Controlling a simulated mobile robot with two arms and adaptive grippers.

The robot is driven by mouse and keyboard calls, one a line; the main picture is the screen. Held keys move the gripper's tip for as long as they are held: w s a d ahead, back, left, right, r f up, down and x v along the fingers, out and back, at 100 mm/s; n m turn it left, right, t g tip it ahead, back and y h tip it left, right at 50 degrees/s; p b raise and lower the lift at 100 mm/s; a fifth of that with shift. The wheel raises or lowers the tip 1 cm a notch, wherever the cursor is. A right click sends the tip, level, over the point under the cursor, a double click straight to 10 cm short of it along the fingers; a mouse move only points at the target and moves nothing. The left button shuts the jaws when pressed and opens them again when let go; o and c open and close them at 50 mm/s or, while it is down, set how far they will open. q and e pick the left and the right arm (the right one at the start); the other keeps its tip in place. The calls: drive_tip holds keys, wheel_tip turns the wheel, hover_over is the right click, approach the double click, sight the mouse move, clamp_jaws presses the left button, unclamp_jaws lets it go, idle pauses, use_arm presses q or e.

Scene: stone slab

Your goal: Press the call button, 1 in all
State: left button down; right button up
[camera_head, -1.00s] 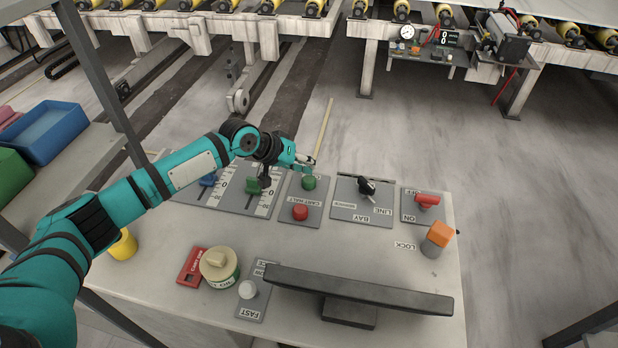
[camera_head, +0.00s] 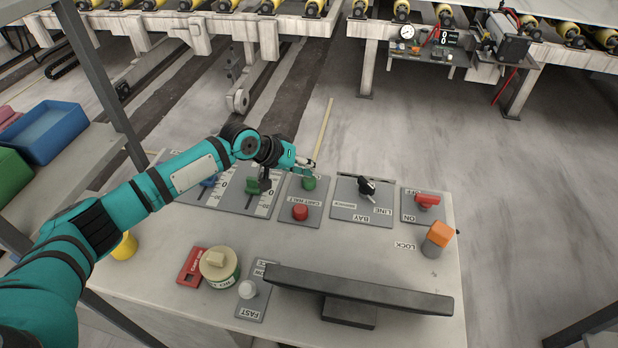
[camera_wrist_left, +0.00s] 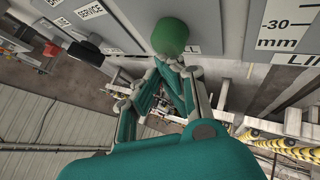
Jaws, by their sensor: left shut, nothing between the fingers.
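A green push button (camera_head: 309,183) stands on a grey panel (camera_head: 314,213) at the far side of the console, above a red button (camera_head: 300,212) beside a "CART HALT" label. My left gripper (camera_head: 312,165) is shut and empty, with its tips just beyond the green button's cap. In the left wrist view the green button (camera_wrist_left: 170,36) is directly ahead of the closed fingertips (camera_wrist_left: 177,66). They overlap its lower edge, and I cannot tell whether they touch it. My right gripper is out of view.
A black rotary switch (camera_head: 367,186), red switch (camera_head: 427,200) and orange-capped knob (camera_head: 439,234) are to the right. A dark bar (camera_head: 355,291) crosses the near side.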

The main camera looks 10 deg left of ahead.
use_arm(q)
drive_tip(key=shift+f, duration=0.65)
idle(0.5)
drive_tip(key=shift+r+p, duration=0.8)
drive_tip(key=shift+r, duration=0.3)
wheel_tip(320, 180, up, 5)
drive_tip(key=p, duration=0.5)
idle(0.4)
